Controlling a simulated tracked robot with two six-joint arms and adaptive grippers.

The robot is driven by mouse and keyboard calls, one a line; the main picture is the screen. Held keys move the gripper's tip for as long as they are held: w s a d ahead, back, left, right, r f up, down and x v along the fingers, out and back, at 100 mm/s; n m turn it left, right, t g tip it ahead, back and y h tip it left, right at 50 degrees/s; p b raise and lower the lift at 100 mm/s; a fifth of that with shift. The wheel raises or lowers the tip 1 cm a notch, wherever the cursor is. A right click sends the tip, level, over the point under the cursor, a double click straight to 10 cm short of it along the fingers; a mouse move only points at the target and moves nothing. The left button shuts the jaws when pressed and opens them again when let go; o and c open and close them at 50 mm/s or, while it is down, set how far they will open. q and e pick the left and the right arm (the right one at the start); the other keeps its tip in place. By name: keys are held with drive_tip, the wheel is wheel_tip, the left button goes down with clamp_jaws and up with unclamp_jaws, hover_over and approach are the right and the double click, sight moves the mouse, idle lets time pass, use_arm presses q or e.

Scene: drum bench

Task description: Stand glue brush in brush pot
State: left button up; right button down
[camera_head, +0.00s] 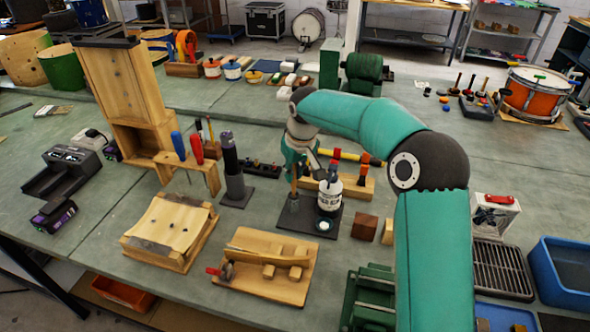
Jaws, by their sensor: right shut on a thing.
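My right gripper (298,167) reaches down from the teal arm above the dark base plate (300,222). It is shut on the glue brush (294,184), a thin tan stick held nearly upright. The brush's lower end meets the small grey brush pot (293,203) on the plate. I cannot tell how deep it sits inside. The gripper hides the brush's upper part. A white glue bottle (330,197) with a dark label stands just right of the pot, with a small white round dish (323,226) in front. My left gripper is not in view.
A wooden rack (352,187) holding red-topped tools stands behind the bottle. A dark grey cylindrical tool (234,170) stands upright at the left. Wooden blocks (364,227) lie to the right. A wooden jig (268,265) lies in front. Bare bench shows between the jig and plate.

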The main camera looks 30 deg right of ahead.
drive_tip(key=shift+f, duration=0.4)
drive_tip(key=c, duration=1.1)
unclamp_jaws()
drive_tip(key=shift+o, duration=0.2)
drive_tip(key=shift+r, duration=0.1)
drive_tip(key=v, duration=1.1)
drive_tip(key=shift+r, duration=0.4)
drive_tip(key=shift+s, duration=0.1)
